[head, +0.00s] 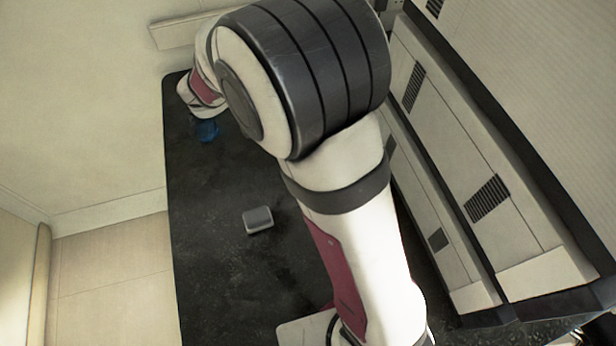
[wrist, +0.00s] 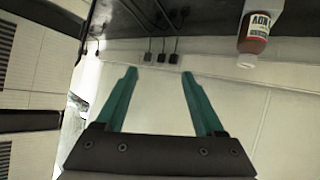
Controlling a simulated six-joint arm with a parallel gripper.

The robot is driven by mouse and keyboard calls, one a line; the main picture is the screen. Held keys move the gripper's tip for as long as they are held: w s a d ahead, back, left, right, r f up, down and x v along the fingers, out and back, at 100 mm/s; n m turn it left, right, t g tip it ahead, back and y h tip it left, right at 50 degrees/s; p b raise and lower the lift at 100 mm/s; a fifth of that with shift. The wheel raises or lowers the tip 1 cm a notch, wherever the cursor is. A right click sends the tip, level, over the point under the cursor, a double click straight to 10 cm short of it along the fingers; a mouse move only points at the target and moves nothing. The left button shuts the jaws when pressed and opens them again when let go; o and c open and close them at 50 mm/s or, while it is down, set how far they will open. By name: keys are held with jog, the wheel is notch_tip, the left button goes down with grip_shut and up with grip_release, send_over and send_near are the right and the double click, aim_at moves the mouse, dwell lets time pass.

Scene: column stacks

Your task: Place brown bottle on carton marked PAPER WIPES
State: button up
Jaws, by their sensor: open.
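A reddish-brown bottle (wrist: 252,45) with a white label shows upside down at the upper right of the wrist view, against a dark surface. Its label bears dark lettering that I cannot read surely. My gripper (wrist: 159,75) is open, with two teal fingers spread apart and nothing between them. The bottle is outside the fingers, up and to the right of the right fingertip in that view. In the head view my arm hides the gripper, and I do not make out the bottle. No carton marked PAPER WIPES can be made out in either view.
In the head view, a dark worktop (head: 210,260) carries a small grey block (head: 258,219) and a blue item (head: 207,130). Pale panelled units with vents (head: 440,130) stand at the right. Small dark plugs with cables (wrist: 163,50) show ahead of the fingers.

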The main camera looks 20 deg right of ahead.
jog(key=s+d+m+g+y, duration=0.1)
jog(key=s+d+g, duration=0.25)
jog(key=s, duration=0.75)
jog(key=s+d+g+y, duration=0.2)
jog(key=s+d+g, duration=0.15)
jog(key=s, duration=0.75)
jog(key=s+a+f+n+g+y, duration=0.1)
jog(key=s+a+n+y, duration=0.1)
jog(key=s+a+y, duration=0.5)
jog(key=s+a, duration=0.4)
jog(key=s, duration=0.2)
jog(key=shift+a+g, duration=0.3)
